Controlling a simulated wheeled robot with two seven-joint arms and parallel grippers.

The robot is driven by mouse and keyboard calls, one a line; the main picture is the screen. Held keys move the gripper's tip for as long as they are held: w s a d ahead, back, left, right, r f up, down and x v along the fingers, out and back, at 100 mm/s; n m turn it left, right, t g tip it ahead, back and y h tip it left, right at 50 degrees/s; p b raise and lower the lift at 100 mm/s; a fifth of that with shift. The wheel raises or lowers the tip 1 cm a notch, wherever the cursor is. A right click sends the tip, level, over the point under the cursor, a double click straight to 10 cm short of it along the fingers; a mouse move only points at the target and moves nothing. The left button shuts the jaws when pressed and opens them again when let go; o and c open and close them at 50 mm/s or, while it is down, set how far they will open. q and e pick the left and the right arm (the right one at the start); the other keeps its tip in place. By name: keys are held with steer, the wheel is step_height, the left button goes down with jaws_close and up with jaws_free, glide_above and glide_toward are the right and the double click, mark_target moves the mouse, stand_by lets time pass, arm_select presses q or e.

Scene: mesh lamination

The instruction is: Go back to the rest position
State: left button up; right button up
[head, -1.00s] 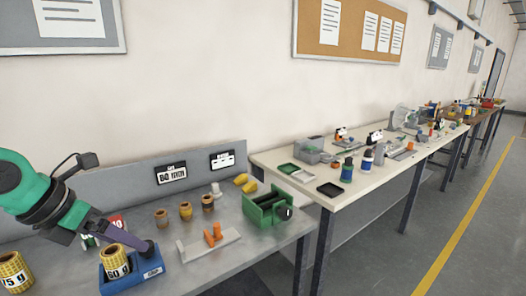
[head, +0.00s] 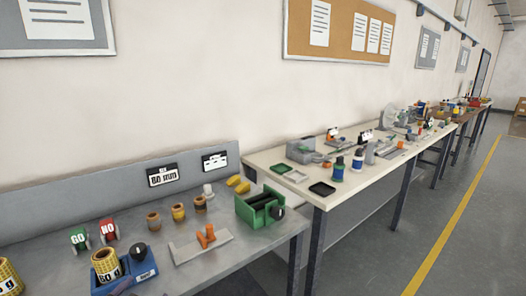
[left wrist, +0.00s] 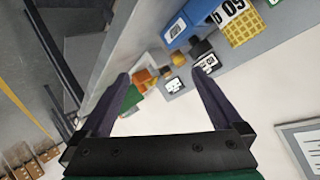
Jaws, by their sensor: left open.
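My left gripper (left wrist: 160,80) shows in the left wrist view with its two dark fingers spread wide apart and nothing between them. Past the fingers, the bench with its blue holder (left wrist: 180,27) and yellow roll (left wrist: 243,30) appears tilted in that view. In the head view the left arm is almost wholly out of the picture; a small dark purple piece at the bottom edge by the blue holder (head: 146,272) may be a finger. My right gripper shows in neither view.
The grey bench (head: 225,262) carries a labelled yellow roll (head: 107,264), green (head: 80,239) and red (head: 109,229) signs, several small rolls, a grey rack with orange parts (head: 205,236) and a green device (head: 258,208). A cream table (head: 330,203) stands beyond. The floor at right is clear.

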arm_select(q)
steer(key=s+d+f+n+g+h, duration=0.1)
steer(key=s+d+f+g, duration=0.1)
steer(key=s+f+g, duration=0.4)
steer(key=s+d+f+n+g+h, duration=0.1)
steer(key=s+d+f+g+h, duration=0.15)
steer(key=s+f, duration=0.65)
steer(key=s+f+g+y, duration=0.1)
steer(key=s+f, duration=0.1)
steer(key=f, duration=0.9)
steer(key=s+f+g, duration=0.1)
steer(key=s+f, duration=0.1)
steer(key=f, duration=1)
steer(key=s+a+f, duration=0.3)
steer(key=s+f, duration=1.1)
steer(key=s, duration=0.2)
steer(key=shift+g+b, duration=0.35)
steer(key=shift+b, duration=0.05)
steer(key=shift+c, duration=0.3)
